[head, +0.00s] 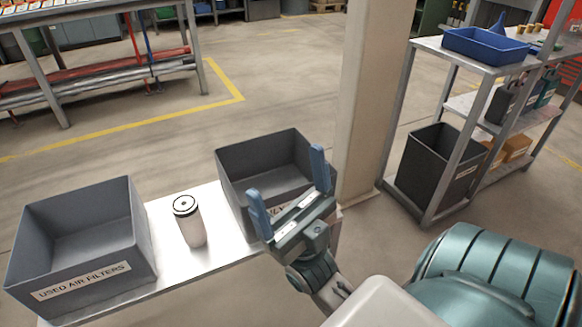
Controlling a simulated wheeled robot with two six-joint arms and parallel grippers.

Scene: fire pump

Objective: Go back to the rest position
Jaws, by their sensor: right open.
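My right gripper (289,193) is open and empty, with its blue fingers spread apart. In the picture it lies over the front right part of a grey bin (240,163) and hides part of that bin's label. A white cylindrical filter (193,227) with a black top stands upright on the light bench (184,262), left of my gripper and apart from it. A second grey bin (135,245), labelled "USED AIR FILTERS", stands at the left end of the bench. The inside that shows of both bins looks empty. My left gripper is not in view.
A beige column (371,95) rises just behind the right end of the bench. A metal shelf rack (400,118) at the right holds a blue tray (485,46), a dark bin (436,165) and boxes. Open floor (250,60) lies behind the bench.

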